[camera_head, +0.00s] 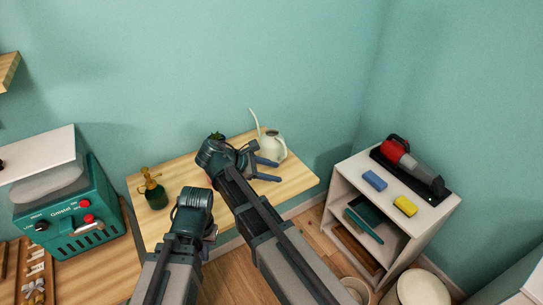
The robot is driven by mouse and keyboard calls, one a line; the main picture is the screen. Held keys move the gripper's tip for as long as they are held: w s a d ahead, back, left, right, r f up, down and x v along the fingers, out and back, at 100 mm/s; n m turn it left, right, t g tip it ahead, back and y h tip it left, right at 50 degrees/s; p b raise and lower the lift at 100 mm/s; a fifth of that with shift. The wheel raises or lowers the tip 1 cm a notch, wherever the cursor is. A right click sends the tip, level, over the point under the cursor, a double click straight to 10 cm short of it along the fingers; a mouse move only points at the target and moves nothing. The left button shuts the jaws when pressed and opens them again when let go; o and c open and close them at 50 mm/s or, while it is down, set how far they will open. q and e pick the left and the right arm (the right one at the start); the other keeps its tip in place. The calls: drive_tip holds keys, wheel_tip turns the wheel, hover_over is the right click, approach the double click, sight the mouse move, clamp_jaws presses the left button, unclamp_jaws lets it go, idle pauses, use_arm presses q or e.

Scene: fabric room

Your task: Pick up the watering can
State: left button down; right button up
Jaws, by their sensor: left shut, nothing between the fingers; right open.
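The watering can (271,147) is pale cream with a long thin spout rising to the upper left. It stands upright at the back of the wooden table (298,182), near the wall. My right gripper (279,171) is open, its two dark blue fingers pointing right, in front of the can in the picture. The fingers overlap the can's lower edge; I cannot tell whether they touch it. My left gripper (209,238) is lower and further left, near the table's front edge, shut and empty, mostly hidden by its own wrist.
A dark green mister bottle (155,194) with a brass top stands on the table's left. A small plant (217,136) is partly hidden behind my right arm. At right, a white shelf (379,203) carries a blue block (374,180), a yellow block (405,206) and a red-black tool (402,156).

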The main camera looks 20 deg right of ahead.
drive_tip(key=w+d+r+n+h+b, duration=0.2)
drive_tip(key=w+r+n+h, duration=0.1)
drive_tip(key=w+n+h, duration=0.15)
drive_tip(key=w+d+r+n+h+b, duration=0.1)
drive_tip(key=w+r+n+h+b, duration=0.25)
drive_tip(key=w, duration=0.25)
wheel_tip(320, 180, down, 8)
drive_tip(key=d+b, duration=0.2)
drive_tip(key=b, duration=0.5)
drive_tip(key=shift+y, duration=0.3)
drive_tip(key=shift+w+d+r, duration=0.1)
drive_tip(key=shift+w+d, duration=0.15)
drive_tip(key=shift+d, duration=1.25)
drive_tip(key=shift+w+d, duration=0.2)
drive_tip(key=shift+d, duration=1.25)
use_arm(q)
wheel_tip(320, 180, down, 14)
drive_tip(key=shift+w+f, duration=0.2)
drive_tip(key=shift+f, duration=0.05)
use_arm(e)
clamp_jaws()
